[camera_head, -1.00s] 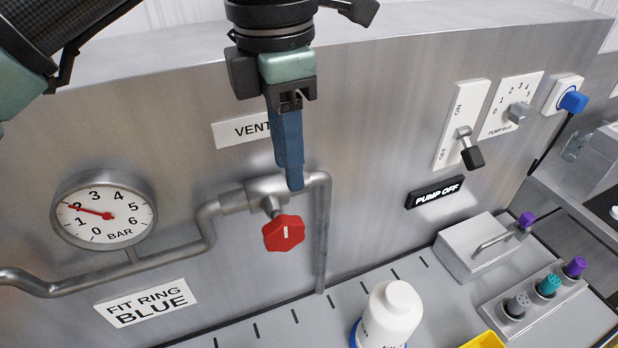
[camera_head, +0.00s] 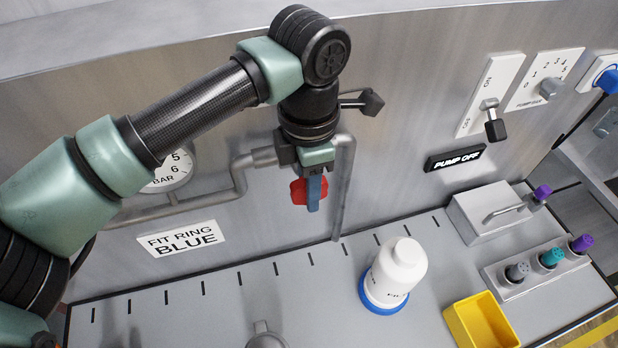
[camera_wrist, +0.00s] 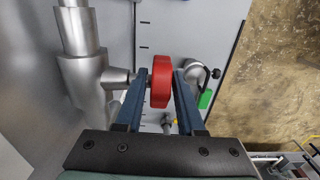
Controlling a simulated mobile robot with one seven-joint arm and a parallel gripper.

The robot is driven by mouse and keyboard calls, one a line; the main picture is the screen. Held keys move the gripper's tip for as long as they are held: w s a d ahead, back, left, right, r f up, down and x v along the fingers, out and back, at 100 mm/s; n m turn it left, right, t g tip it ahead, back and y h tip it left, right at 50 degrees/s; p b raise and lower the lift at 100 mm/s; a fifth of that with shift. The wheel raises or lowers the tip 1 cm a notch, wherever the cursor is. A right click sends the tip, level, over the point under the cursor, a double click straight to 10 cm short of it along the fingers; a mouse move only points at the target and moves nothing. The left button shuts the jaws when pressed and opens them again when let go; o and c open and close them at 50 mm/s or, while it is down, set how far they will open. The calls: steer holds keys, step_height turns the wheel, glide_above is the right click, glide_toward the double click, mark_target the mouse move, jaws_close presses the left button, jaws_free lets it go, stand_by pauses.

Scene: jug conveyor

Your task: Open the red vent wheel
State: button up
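The red vent wheel (camera_head: 298,191) sits on the grey pipe valve on the steel panel. In the wrist view the wheel (camera_wrist: 161,82) shows edge-on, with its stem running left to the valve body (camera_wrist: 88,68). My gripper (camera_wrist: 160,78) has its two blue fingers on either side of the wheel, one on the wall side and one on the outer side. The gaps are too narrow to tell whether the fingers press on it. In the head view my gripper (camera_head: 314,195) points down in front of the wheel and hides part of it.
The gauge (camera_head: 168,172) is partly hidden by my arm. A white bottle in a blue ring (camera_head: 384,303) stands on the bench, with a yellow bin (camera_head: 480,322) to its right. A "PUMP OFF" sign (camera_head: 453,158) and switches are at the right. The label reads "FIT RING BLUE" (camera_head: 181,239).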

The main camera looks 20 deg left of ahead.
jaws_close()
steer(key=shift+f+b, duration=0.15)
steer(key=shift+b, duration=0.35)
